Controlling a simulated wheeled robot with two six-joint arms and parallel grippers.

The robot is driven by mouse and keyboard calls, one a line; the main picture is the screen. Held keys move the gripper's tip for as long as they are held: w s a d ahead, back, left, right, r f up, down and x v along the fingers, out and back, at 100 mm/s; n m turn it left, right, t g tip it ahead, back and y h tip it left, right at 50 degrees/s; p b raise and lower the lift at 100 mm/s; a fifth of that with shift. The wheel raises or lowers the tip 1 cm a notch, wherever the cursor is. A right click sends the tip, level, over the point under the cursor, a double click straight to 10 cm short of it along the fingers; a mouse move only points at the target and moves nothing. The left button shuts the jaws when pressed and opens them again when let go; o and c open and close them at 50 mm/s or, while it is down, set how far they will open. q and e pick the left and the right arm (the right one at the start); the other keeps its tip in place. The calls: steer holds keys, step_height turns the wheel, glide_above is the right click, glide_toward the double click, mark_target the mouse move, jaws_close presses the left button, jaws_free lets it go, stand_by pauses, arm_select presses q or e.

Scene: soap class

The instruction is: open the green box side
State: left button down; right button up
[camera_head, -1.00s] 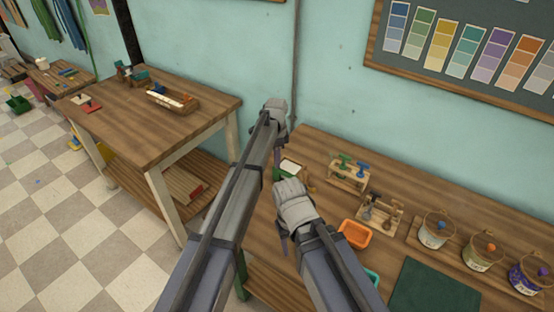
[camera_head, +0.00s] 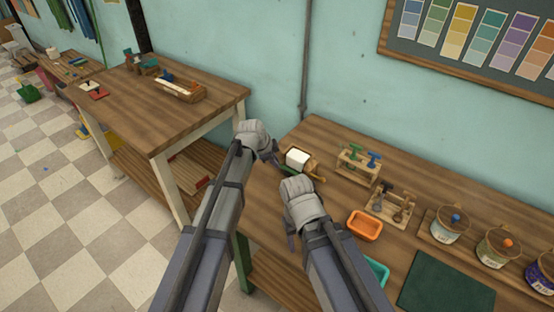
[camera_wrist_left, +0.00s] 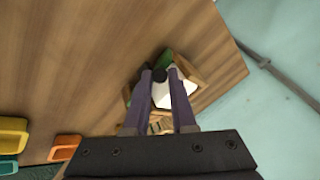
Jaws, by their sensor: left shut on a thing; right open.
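A wooden box with a white block (camera_head: 298,158) in it stands near the table's left end, by the wall. Its green side (camera_wrist_left: 166,58) shows in the left wrist view just beyond my fingertips. My left gripper (camera_wrist_left: 160,74) is shut on a dark round knob at that side. In the head view my left gripper (camera_head: 274,158) is left of the box, and its fingers hide part of the contact. How far the green side is open cannot be told. My right gripper (camera_head: 290,242) is open and empty, in front of the box, apart from it.
Right of the box are a wooden rack with green and blue handled tools (camera_head: 358,160), another small rack (camera_head: 390,203), an orange tray (camera_head: 364,226) and a teal tray (camera_head: 377,270). Several pots and a dark green mat (camera_head: 445,283) lie further right. Another table (camera_head: 150,110) stands left.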

arm_select(q)
steer(key=shift+s+a+f, duration=0.15)
steer(key=shift+s+f, duration=0.05)
steer(key=shift+s, duration=0.1)
arm_select(e)
steer(key=shift+f, duration=0.15)
arm_select(q)
steer(key=c, duration=0.7)
jaws_free()
steer(key=shift+c, duration=0.2)
steer(key=p+v, duration=0.6)
steer(key=v, duration=0.1)
steer(key=shift+r+p, duration=0.4)
arm_select(e)
step_height(320, 180, up, 7)
arm_select(q)
steer(key=shift+s+a, duration=0.1)
